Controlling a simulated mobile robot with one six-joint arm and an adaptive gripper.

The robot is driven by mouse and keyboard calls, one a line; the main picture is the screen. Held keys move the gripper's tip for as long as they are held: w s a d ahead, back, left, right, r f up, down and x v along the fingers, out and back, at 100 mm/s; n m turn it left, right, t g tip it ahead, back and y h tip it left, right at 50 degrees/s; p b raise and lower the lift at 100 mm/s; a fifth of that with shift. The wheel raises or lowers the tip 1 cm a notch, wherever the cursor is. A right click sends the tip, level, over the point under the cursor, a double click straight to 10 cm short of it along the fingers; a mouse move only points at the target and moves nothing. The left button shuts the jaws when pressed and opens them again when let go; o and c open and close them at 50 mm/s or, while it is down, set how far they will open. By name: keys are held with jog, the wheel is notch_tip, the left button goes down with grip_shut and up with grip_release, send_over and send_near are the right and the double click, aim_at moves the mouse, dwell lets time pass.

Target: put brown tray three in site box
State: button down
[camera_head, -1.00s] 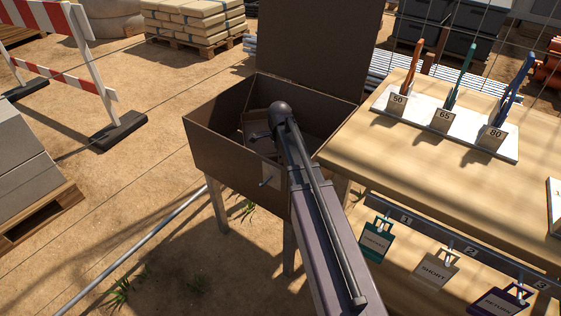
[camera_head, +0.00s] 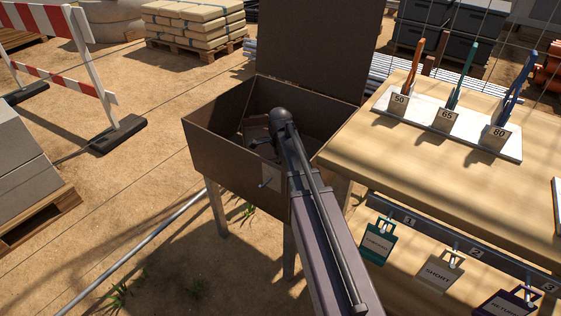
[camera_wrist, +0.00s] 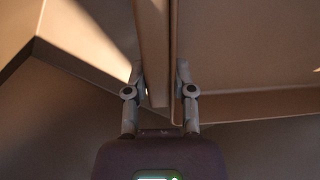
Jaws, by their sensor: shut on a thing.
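The site box (camera_head: 225,150) is a dark brown open box on legs, left of the workbench, with its lid (camera_head: 318,45) standing up at the back. My gripper reaches down inside it, its fingers mostly hidden behind my arm in the head view. A brown tray (camera_head: 253,130) shows partly inside the box, beside my wrist. In the wrist view my gripper (camera_wrist: 158,82) is shut on a thin brown wall (camera_wrist: 154,45) of the tray. The tray's number does not show, and I cannot tell whether it touches the box floor.
A striped barrier (camera_head: 95,75) and a pallet of sacks (camera_head: 195,25) stand farther off.

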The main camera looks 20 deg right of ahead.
jog(key=shift+f, duration=0.15)
jog(key=shift+c, duration=2.3)
grip_release()
jog(key=shift+r, duration=0.25)
notch_tip(320, 180, up, 13)
jog(key=p, duration=1.3)
jog(key=shift+s, duration=0.2)
jog(key=shift+f, duration=0.1)
